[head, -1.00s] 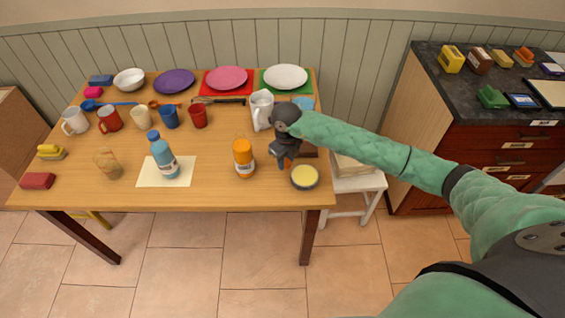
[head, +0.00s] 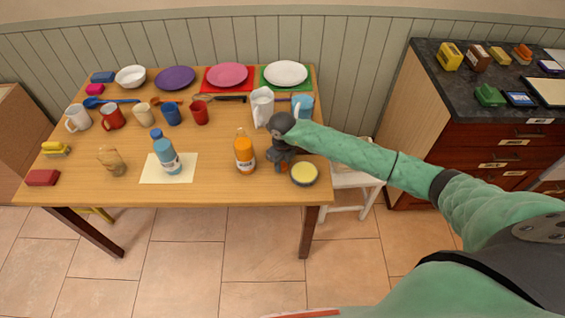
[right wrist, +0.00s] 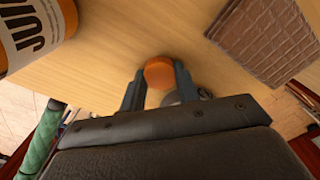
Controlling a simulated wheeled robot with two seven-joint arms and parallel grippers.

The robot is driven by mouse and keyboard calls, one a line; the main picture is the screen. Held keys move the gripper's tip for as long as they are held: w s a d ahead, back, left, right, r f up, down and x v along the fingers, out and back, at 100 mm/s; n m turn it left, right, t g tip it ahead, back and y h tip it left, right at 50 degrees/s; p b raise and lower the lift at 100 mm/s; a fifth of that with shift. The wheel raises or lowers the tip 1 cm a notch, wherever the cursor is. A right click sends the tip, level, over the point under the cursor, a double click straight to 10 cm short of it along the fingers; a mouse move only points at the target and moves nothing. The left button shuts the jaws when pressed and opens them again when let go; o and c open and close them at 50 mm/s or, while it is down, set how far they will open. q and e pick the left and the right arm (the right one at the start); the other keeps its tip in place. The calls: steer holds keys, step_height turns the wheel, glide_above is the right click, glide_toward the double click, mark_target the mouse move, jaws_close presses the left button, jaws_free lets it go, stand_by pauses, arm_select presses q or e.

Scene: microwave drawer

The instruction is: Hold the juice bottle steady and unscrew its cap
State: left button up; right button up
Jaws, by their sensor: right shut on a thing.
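The juice bottle (head: 245,157) stands upright on the table, orange with a white label; its neck shows no orange cap on top. Part of it shows in the right wrist view (right wrist: 28,35), apart from the fingers. My right gripper (head: 283,168) is to the right of the bottle, low over the table. In the wrist view the right gripper (right wrist: 160,82) is shut on the round orange cap (right wrist: 158,70), held between its fingertips. I cannot tell whether the cap touches the table. My left gripper is not in view.
A yellow-topped round tub (head: 304,174) is right of my gripper near the table edge (head: 230,198). A blue bottle (head: 167,155) stands on a cream mat (head: 187,175) to the left. A white pitcher (head: 262,106) is behind. A brown ridged slab (right wrist: 262,40) lies nearby.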

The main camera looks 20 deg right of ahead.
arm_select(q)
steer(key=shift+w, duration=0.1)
arm_select(e)
steer(key=shift+f, duration=0.1)
steer(key=o, duration=1.1)
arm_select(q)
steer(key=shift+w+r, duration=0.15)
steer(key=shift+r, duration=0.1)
arm_select(e)
steer(key=shift+r, duration=0.4)
steer(key=shift+r+b, duration=0.3)
steer(key=shift+b, duration=0.1)
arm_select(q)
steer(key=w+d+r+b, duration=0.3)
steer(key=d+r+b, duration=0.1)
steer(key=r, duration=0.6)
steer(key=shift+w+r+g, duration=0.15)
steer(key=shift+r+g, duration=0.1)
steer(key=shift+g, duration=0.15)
arm_select(e)
steer(key=shift+r, duration=5.45)
